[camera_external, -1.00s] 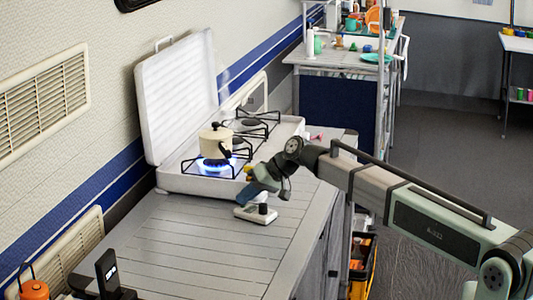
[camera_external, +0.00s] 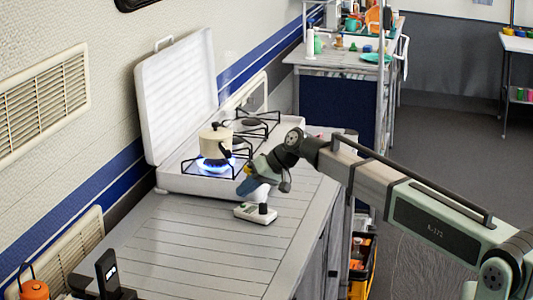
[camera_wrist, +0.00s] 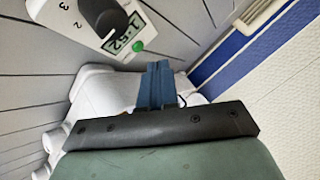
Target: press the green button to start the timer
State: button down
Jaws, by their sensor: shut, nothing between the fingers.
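The timer (camera_external: 257,213) is a small white device with a black knob, lying on the counter in front of the stove. In the wrist view the timer (camera_wrist: 92,14) shows at the top, with its display (camera_wrist: 124,36) lit with digits that look like 1:52. The round green button (camera_wrist: 137,46) is beside the display. My gripper (camera_external: 242,190) is above the timer's left end, apart from it. In the wrist view the blue fingers of my gripper (camera_wrist: 156,66) are together and empty, their tips just below and right of the green button.
The stove's white lid (camera_external: 177,95) is raised. The slatted counter (camera_external: 190,240) is clear in front. A black device (camera_external: 108,272) stands at the near left.

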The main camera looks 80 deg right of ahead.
jog(key=shift+r, duration=2.15)
